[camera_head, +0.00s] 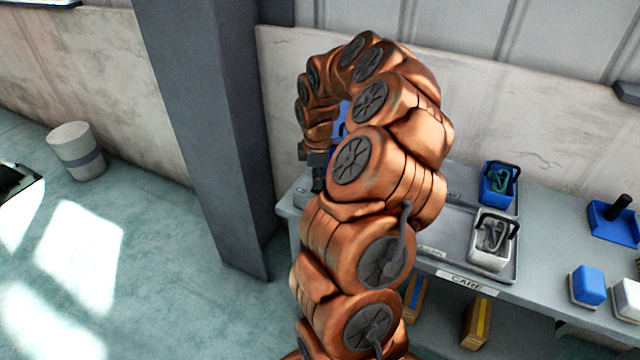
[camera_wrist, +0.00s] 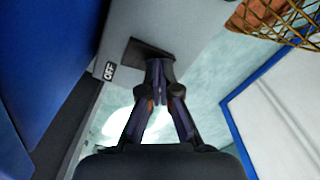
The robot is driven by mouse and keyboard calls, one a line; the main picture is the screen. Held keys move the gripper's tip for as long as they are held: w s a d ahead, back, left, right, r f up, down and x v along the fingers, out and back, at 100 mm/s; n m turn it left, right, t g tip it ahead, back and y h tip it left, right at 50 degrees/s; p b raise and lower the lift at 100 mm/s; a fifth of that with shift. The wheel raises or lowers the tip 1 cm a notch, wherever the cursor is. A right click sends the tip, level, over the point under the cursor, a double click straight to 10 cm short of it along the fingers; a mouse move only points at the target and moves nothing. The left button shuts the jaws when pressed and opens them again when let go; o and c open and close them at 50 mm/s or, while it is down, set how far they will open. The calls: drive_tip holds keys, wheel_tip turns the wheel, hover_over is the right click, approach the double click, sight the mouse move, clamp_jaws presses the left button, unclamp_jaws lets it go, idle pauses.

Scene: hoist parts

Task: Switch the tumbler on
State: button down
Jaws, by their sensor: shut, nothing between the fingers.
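A dark square plate (camera_wrist: 137,50), which looks like the base of the tumbler, is on a grey surface in the wrist view. In the head view my gripper (camera_head: 318,184) is only partly seen, left of my arm, at the left end of the workbench (camera_head: 285,210). The tumbler is hidden there.
A blue bin (camera_head: 499,190) and a white bin (camera_head: 490,250) stand on the workbench to the right, with blue parts beyond. A grey pillar (camera_head: 205,120) rises left of the bench. In the wrist view a wire basket (camera_wrist: 285,20) is at upper right.

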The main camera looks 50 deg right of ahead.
drive_tip(key=shift+r+p, duration=0.95)
drive_tip(key=shift+r, duration=2.5)
